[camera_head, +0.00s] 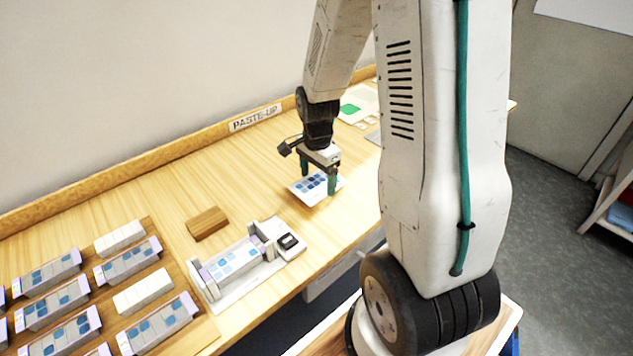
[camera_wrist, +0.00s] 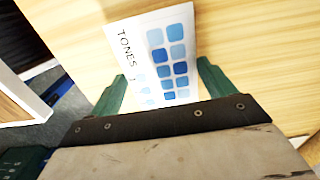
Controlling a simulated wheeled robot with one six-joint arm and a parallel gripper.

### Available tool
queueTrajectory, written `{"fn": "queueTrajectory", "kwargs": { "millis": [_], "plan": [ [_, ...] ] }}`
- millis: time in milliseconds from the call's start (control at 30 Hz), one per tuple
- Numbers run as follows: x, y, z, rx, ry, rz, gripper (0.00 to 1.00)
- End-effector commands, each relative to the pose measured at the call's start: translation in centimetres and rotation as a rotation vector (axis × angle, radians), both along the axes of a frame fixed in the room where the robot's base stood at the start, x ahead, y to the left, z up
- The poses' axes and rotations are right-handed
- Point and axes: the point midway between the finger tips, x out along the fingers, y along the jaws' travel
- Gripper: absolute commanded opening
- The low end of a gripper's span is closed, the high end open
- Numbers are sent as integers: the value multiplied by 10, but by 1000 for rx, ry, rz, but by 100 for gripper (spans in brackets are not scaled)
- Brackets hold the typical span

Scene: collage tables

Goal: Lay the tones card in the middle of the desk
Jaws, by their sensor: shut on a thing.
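The tones card (camera_head: 309,188) is white with rows of blue squares. In the wrist view the card (camera_wrist: 152,50) shows the word TONES along its left side. My gripper (camera_head: 318,182) has its green fingers on either side of the card, and it is shut on it. In the wrist view my gripper (camera_wrist: 161,82) has the card between its two fingertips. The card is at or just above the wooden desk (camera_head: 250,200); I cannot tell whether it touches the surface.
A wooden block (camera_head: 207,223) and a white holder (camera_head: 240,266) with a blue-squared card stand left of my gripper. A board with several blocks (camera_head: 57,302) fills the lower left. A PASTE-UP sign (camera_head: 255,117) is on the back ledge. Bare desk lies behind the block.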

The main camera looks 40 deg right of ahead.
Motion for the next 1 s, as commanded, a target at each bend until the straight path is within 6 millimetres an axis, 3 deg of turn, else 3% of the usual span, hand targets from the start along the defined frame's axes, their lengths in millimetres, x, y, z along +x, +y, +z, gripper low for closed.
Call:
{"fn": "queueTrajectory", "kwargs": {
  "millis": [233,600,633,700,1000],
  "plan": [
    [1,0,-35,1,3,3,58],
    [1,-1,-39,0,1,1,58],
    [2,-1,-39,0,0,1,85],
    [2,-1,-39,0,0,1,100],
    [2,-1,-39,0,0,2,100]
  ]
}}
